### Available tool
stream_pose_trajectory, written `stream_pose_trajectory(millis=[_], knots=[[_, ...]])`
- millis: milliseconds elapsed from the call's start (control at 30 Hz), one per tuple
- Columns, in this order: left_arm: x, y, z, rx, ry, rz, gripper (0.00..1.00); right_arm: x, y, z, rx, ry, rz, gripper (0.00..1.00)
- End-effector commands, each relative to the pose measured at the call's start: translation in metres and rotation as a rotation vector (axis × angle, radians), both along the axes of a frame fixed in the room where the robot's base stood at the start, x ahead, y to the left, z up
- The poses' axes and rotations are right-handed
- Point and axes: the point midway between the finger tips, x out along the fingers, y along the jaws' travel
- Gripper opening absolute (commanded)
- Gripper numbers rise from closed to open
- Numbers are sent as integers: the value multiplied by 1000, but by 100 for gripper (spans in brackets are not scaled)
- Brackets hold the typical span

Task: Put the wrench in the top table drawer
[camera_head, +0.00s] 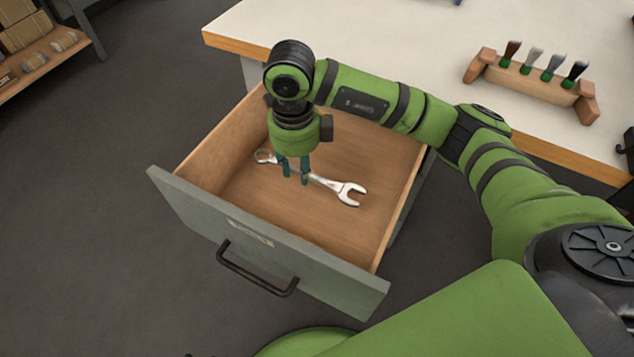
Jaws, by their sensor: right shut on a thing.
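The silver wrench (335,186) is over the inside of the open drawer (250,205), with its open-ended jaw to the right and its ring end to the left. My right gripper (294,178) points down into the drawer and is shut on the wrench near the middle of its handle. I cannot tell whether the wrench touches the drawer floor. The drawer has a wooden inside and a grey front with a dark handle (256,272). It is pulled out from under the table (420,50). My left gripper is not in view.
A wooden rack (530,85) with several brushes stands on the white tabletop at the right. A shelf (40,50) with packages stands at the far left. The drawer holds nothing else that I can see. Dark floor lies clear to the left.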

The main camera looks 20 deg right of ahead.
Motion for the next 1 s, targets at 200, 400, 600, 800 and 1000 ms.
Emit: stream_pose_trajectory(millis=[200,400,600,800,1000], knots=[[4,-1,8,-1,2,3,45,-1,0,-43,0,4,-1,0],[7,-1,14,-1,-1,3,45,0,0,-59,0,1,1,0],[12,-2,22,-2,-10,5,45,-1,0,-86,0,3,1,0],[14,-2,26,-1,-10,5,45,0,0,-93,1,-1,2,0],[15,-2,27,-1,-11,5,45,0,0,-95,1,-1,1,0]])
